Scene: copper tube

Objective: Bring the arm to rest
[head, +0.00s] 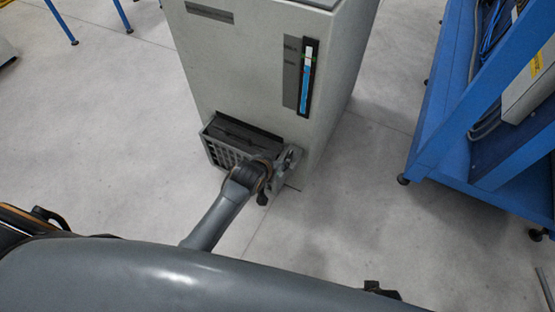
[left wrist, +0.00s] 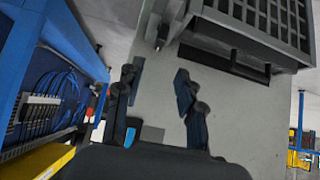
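My left arm reaches from the bottom of the head view to the lower front of a grey cabinet (head: 245,60). My left gripper (head: 278,180) is at the lower right of the cabinet's grille box (head: 228,150). In the left wrist view the two dark fingers of the left gripper (left wrist: 158,78) stand apart, with nothing between them. The grille box also shows at the top right there (left wrist: 265,20). I cannot tell whether the gripper touches the cabinet. No copper tube can be made out. My right gripper is not in view.
A blue metal frame (head: 432,100) with cables stands to the right; it also shows at the left of the left wrist view (left wrist: 20,60). Pale concrete floor (head: 375,205) is clear between cabinet and frame. Blue legs (head: 62,22) stand at the far left.

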